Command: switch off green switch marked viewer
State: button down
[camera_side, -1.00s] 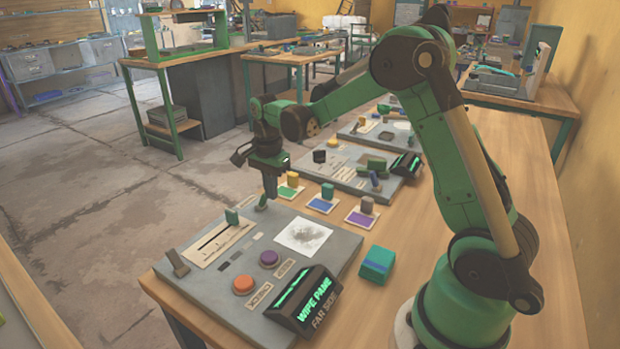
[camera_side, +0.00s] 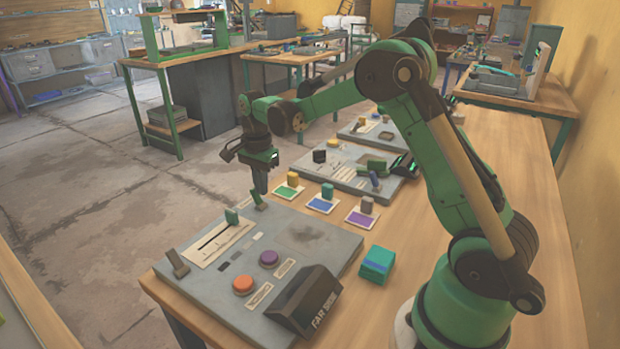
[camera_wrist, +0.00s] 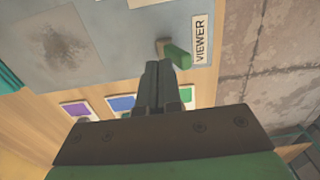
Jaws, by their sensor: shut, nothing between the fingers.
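The green switch (camera_side: 258,201) stands at the far corner of the near grey panel (camera_side: 200,290). Its lever leans to the left in the side view. In the wrist view the green switch (camera_wrist: 178,53) lies beside a label reading VIEWER (camera_wrist: 201,40). My gripper (camera_side: 261,190) is shut and empty, pointing down just above and beside the lever. In the wrist view the shut fingers (camera_wrist: 156,68) end close to the lever; I cannot tell whether they touch it. The display box (camera_side: 305,302) is dark on its upper face, and the smudged pane (camera_side: 306,234) is grey and unlit.
More panels lie farther back.

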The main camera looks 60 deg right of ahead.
notch_tip(320, 180, up, 7)
jog(key=s, duration=0.1)
dwell(0.7)
jog(key=shift+s, duration=0.1)
jog(key=s+a+n+t, duration=0.7)
jog(key=s+a+n, duration=0.3)
jog(key=n, duration=0.8)
jog(key=s, duration=0.3)
jog(key=shift+a+r, duration=0.35)
jog(key=shift+a, duration=0.05)
